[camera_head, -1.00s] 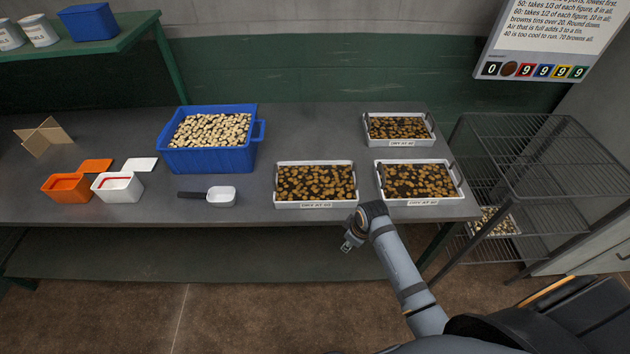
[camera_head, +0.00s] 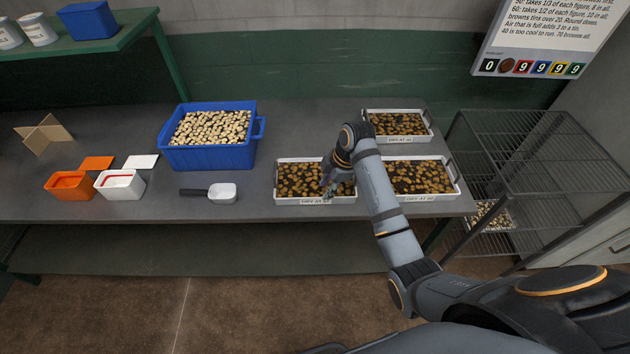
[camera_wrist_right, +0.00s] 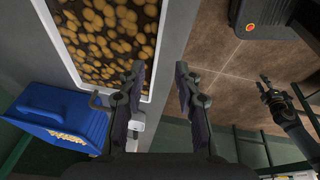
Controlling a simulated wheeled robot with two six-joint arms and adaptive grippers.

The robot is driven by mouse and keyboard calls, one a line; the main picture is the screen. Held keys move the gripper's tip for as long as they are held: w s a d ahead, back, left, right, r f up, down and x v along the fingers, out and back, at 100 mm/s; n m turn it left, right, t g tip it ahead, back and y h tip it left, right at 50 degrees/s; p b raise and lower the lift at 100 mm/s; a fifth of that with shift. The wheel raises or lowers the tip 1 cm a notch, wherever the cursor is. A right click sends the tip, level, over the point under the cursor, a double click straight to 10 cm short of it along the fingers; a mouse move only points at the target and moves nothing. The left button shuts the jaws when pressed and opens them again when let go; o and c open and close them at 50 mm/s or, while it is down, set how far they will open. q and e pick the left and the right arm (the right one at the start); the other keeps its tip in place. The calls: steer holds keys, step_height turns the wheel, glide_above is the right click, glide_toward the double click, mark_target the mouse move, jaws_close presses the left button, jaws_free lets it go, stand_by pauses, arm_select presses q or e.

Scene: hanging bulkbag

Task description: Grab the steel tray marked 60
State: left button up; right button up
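Three steel trays of dark brown pieces stand on the grey bench: front left (camera_head: 287,201), front right (camera_head: 440,195) and back (camera_head: 400,140). Each has a "DRY AT" label, but the numbers are too small to read surely. My right gripper (camera_head: 330,188) is above the right part of the front-left tray, and my forearm covers part of the front-right tray. In the wrist view my right gripper (camera_wrist_right: 160,85) is open and empty, beside the rim of a tray (camera_wrist_right: 158,70). My left gripper (camera_wrist_right: 265,88) shows small there, apparently open, over the floor.
A blue bin of pale pieces (camera_head: 258,130), a scoop (camera_head: 222,193), an orange tub (camera_head: 70,186) and a white tub (camera_head: 120,187) stand left of the trays. A wire rack (camera_head: 540,150) stands right of the bench. A notice board (camera_head: 545,40) hangs above.

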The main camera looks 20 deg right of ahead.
mark_target(319, 198)
steer(key=shift+w+p+x, duration=0.1)
steer(key=shift+p+x, duration=0.35)
steer(key=shift+x, duration=1.15)
steer(key=shift+w+p+x, duration=0.15)
steer(key=shift+p+x, duration=0.25)
steer(key=shift+x, duration=1.25)
steer(key=shift+r, duration=0.1)
jaws_close()
steer(key=shift+r, duration=0.1)
